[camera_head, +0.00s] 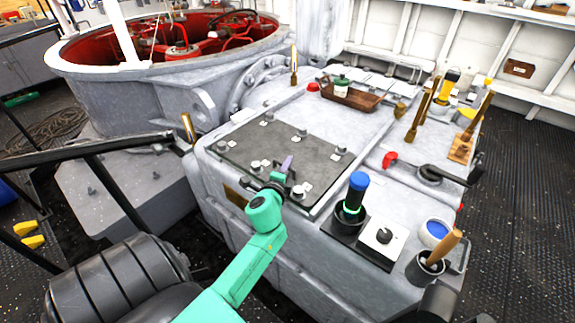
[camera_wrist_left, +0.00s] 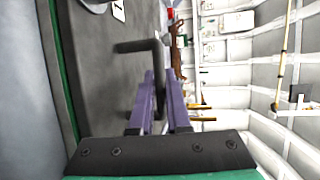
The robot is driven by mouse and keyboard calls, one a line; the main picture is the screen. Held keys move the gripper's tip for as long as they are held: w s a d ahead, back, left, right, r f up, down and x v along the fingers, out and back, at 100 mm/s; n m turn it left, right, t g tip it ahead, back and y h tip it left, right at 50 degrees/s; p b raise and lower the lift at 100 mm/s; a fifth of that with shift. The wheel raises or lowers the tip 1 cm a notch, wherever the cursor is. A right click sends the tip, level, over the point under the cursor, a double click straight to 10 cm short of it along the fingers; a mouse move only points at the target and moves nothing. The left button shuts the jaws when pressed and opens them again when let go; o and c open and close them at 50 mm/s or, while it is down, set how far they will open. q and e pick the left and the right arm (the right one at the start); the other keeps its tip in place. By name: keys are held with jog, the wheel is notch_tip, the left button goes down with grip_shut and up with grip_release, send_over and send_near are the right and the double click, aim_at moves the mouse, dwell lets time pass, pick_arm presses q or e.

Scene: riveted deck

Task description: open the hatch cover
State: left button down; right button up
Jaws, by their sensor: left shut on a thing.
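The hatch cover (camera_head: 268,144) is a dark grey rectangular plate with several bolt-like fittings, lying about flat on top of a light grey metal housing (camera_head: 345,120). In the left wrist view the cover (camera_wrist_left: 100,60) fills the left side. My left gripper (camera_head: 287,165), on its green arm, is at the cover's near edge. In the left wrist view its purple fingers (camera_wrist_left: 162,100) are shut on a dark bent bar handle (camera_wrist_left: 150,47) that stands out from the cover. The fingers hide part of the handle. My right gripper is not in view.
A blue-topped black cylinder (camera_head: 355,190), a knob box (camera_head: 382,238) and a cup holding a wooden handle (camera_head: 428,268) stand right of the cover. A brown tray (camera_head: 350,96) lies behind it. A round red-lined opening (camera_head: 175,45) is at the back left.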

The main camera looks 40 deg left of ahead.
pick_arm(q)
jog(key=shift+w+r, duration=0.1)
jog(key=shift+r, duration=0.15)
dwell(0.5)
